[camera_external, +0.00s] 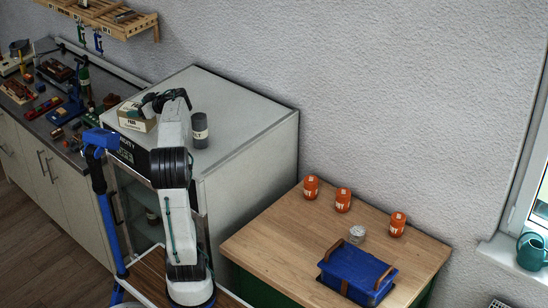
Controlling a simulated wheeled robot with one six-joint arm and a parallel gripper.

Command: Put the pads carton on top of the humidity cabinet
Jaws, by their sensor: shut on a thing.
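The pads carton (134,123) is a small cream box with dark lettering, at the front left of the humidity cabinet's top. My gripper (147,105) reaches over from the right and is shut on the carton. I cannot tell whether the carton's underside touches the top or is slightly above it. The humidity cabinet (245,110) is a tall grey-white box with a dark lettered panel and a glass door at its front. My arm hides part of the cabinet's front and the fingertips are hard to make out.
A dark grey canister (200,131) stands on the cabinet top, right of the carton. The cabinet top's back and right are clear. A cluttered workbench (90,112) is at left. A wooden table (270,235) at right holds orange canisters (343,200) and a blue case (357,272).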

